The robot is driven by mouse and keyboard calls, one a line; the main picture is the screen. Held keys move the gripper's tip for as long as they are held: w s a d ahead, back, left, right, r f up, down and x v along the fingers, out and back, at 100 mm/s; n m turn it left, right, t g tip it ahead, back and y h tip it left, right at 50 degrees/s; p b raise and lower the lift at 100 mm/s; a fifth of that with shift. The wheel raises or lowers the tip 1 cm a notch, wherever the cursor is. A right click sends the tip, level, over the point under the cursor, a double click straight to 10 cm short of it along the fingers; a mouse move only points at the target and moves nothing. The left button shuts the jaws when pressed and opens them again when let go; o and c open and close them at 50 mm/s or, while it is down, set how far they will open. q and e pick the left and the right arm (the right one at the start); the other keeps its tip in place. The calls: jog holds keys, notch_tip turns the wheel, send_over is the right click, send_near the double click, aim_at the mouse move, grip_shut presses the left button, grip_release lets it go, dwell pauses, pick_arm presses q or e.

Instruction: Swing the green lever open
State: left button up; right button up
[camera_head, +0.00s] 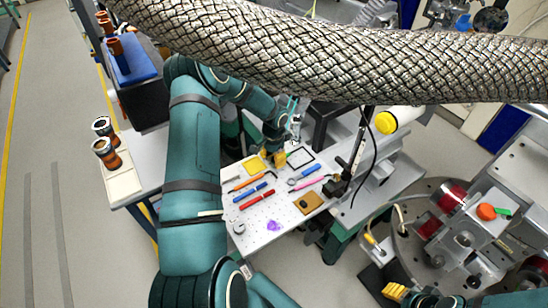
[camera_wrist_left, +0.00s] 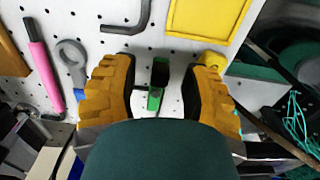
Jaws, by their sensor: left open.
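The green lever (camera_wrist_left: 155,99) shows in the left wrist view, with a dark part just above it, in front of the white pegboard top. My left gripper (camera_wrist_left: 162,82) is open, with one yellow ribbed finger on each side of the lever and a visible gap to both. In the head view my left gripper (camera_head: 273,159) is low over the back part of the white board, and it hides the lever there. My right gripper (camera_head: 395,291) shows only in part at the bottom right, away from the board; its opening cannot be made out.
The perforated board (camera_head: 262,236) carries several tools, a yellow tray (camera_head: 254,165) and a brown block (camera_head: 308,202). A pink-handled tool (camera_wrist_left: 42,60) and a hex key (camera_wrist_left: 130,18) lie near the left fingers. A braided hose (camera_head: 330,55) crosses the top of the head view.

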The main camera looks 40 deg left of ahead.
pick_arm(q)
grip_shut()
